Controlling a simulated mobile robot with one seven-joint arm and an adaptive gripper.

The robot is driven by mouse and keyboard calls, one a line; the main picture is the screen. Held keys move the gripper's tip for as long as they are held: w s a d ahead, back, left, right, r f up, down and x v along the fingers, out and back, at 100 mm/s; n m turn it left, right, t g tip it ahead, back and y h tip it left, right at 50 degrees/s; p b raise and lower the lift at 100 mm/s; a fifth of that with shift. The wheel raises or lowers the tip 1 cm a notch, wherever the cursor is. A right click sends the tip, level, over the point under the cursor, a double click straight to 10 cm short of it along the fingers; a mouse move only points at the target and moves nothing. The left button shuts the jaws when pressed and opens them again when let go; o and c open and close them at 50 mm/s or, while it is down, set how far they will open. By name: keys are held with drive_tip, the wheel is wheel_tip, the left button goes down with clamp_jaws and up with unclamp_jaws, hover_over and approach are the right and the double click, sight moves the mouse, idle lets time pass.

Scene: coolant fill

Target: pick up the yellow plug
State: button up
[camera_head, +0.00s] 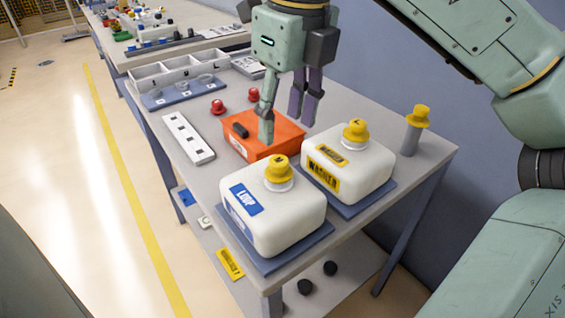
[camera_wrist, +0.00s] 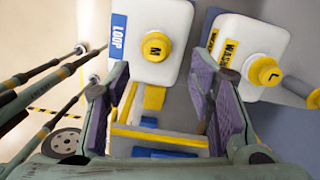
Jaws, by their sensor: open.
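Three yellow caps show, and I cannot tell which one is the yellow plug. One marked M (camera_head: 278,169) sits on the white LOOP tank (camera_head: 285,214); it also shows in the wrist view (camera_wrist: 154,46). One marked L (camera_head: 355,131) sits on the white WASHER tank (camera_head: 362,172), also in the wrist view (camera_wrist: 265,72). A third yellow cap (camera_head: 418,115) tops a grey post (camera_head: 410,141) at the table's right. My gripper (camera_head: 287,130) is open and empty, pointing down above the orange tray (camera_head: 290,144), behind the tanks and apart from the caps.
The tanks stand on blue mats (camera_head: 305,242) at the table's near end. A white strip with square holes (camera_head: 189,139) and two red knobs (camera_head: 218,107) lie left of and behind the tray. A grey divided bin (camera_head: 180,72) is farther back. A blue wall runs along the right.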

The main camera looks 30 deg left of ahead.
sight(279, 160)
drive_tip(key=shift+s+a+f+p, duration=0.2)
drive_tip(key=shift+f+p, duration=0.1)
drive_tip(key=shift+f, duration=1.5)
drive_tip(key=shift+s+a+f+p, duration=0.15)
drive_tip(key=shift+f+p, duration=0.15)
drive_tip(key=shift+f, duration=1.45)
drive_tip(key=shift+w, duration=0.1)
drive_tip(key=shift+c, duration=0.4)
drive_tip(key=c, duration=0.8)
